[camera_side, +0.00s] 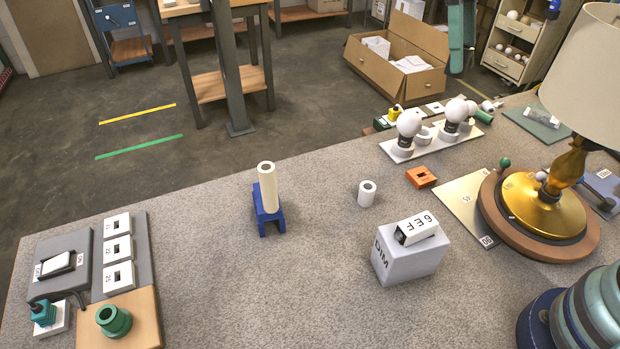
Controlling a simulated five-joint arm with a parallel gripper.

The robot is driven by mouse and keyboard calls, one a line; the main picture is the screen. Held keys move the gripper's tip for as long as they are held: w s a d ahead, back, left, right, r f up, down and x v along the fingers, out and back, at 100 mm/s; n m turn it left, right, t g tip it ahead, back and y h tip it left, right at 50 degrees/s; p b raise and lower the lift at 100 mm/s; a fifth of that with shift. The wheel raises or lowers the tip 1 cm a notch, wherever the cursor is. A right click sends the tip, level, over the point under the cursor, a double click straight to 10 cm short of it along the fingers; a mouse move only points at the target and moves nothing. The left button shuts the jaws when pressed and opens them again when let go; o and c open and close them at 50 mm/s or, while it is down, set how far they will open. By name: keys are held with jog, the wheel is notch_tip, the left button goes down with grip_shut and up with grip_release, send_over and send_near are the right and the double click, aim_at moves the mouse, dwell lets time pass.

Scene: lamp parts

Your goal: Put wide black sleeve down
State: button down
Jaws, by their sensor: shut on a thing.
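I cannot make out a wide black sleeve in this view. My gripper is not in view, so what it holds is hidden. A cream tube (267,187) stands upright on a small blue stand (268,214) near the middle of the table. A brass lamp (545,205) with a cream shade (590,70) stands at the right on a round brown base.
A white box marked DIM (408,262) stands right of centre, with a small labelled piece on top. White bulbs (408,125) stand on a tray at the back. An orange block (421,177) lies near them. A teal ringed part (590,310) fills the lower right corner. The front middle is clear.

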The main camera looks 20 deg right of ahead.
jog(key=s+a+f+n+h, duration=0.1)
jog(key=s+a+f+n, duration=0.1)
jog(key=s+a, duration=0.3)
jog(key=s+a+f+n+t+h, duration=0.1)
jog(key=s+a+f+n, duration=0.2)
jog(key=a, duration=1)
jog(key=s+a+f+n+h, duration=0.1)
jog(key=s+a+f+n, duration=0.2)
jog(key=s+a+n, duration=0.3)
jog(key=s+a, duration=0.1)
jog(key=a, duration=0.3)
jog(key=shift+s, duration=0.15)
jog(key=shift+t, duration=0.3)
notch_tip(320, 180, down, 20)
jog(key=shift+r, duration=0.15)
jog(key=shift+c, duration=2.4)
grip_release()
jog(key=shift+f, duration=0.2)
jog(key=shift+r, duration=0.1)
